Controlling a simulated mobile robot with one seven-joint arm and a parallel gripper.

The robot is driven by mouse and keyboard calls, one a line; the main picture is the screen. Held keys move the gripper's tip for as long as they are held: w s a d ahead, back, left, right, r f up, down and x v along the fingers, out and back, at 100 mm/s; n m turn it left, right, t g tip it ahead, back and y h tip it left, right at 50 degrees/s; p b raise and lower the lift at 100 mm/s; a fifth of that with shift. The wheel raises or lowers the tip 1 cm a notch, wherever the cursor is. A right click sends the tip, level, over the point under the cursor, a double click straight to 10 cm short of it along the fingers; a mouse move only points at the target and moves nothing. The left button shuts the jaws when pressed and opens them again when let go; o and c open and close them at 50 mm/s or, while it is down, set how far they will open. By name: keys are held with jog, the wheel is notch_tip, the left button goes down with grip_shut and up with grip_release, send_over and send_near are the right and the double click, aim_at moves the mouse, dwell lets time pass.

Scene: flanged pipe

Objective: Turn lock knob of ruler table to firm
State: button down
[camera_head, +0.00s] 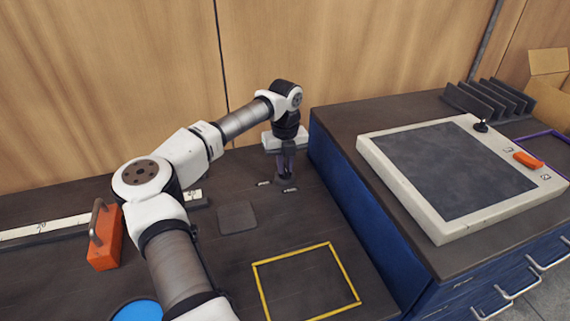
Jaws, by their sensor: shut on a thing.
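The ruler table is the dark worktop on the left, with a long white ruler strip (45,228) along its back, partly hidden by my arm. My gripper (286,172) points straight down near the right end of this worktop. It is shut on a small dark knob (285,178), the lock knob as far as I can tell, mostly hidden between the fingers. Two small pale labels lie beside it, one to the left (264,183) and one to the front (290,190). Their text is too small to read, and the knob's turn angle cannot be made out.
An orange block with a handle (105,240) stands at the left. A blue disc (138,311), a dark square pad (237,218) and a yellow outline (306,281) lie on the worktop. A higher blue cabinet (350,194), bearing a pale-framed panel (400,187), rises right of my gripper.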

jog(key=m+b, duration=0.2)
jog(key=m, duration=0.2)
jog(key=shift+m, duration=0.4)
jog(key=m+b, duration=0.1)
jog(key=m, duration=0.3)
jog(key=shift+m, duration=0.3)
jog(key=m, duration=0.4)
jog(key=shift+r, duration=0.1)
jog(key=shift+m, duration=2.1)
jog(key=c, duration=1.4)
grip_release()
jog(key=shift+c, duration=0.2)
